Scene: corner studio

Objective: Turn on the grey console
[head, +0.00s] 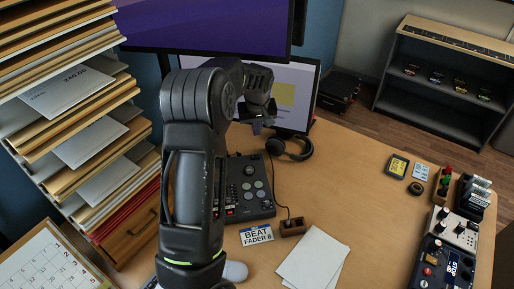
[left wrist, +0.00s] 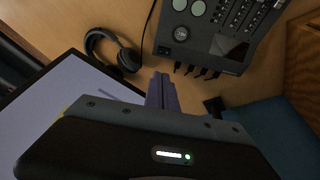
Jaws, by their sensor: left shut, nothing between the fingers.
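A dark grey console (head: 257,192) with round pads, a knob and small buttons lies on the desk, partly hidden behind my left arm in the head view. In the left wrist view the console (left wrist: 205,48) shows its rear edge with several plugs or cables and a small dark switch (left wrist: 222,46) near a corner. My left gripper (head: 262,123) is shut and empty, held near the monitor's lower edge, beyond the console's back. In the left wrist view its closed fingers (left wrist: 162,92) are apart from the console. My right gripper is out of view.
Headphones (head: 290,148) lie beside the console, with a monitor (head: 296,95) behind. Pedals (head: 456,229) line the right edge; the desk's middle right is clear.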

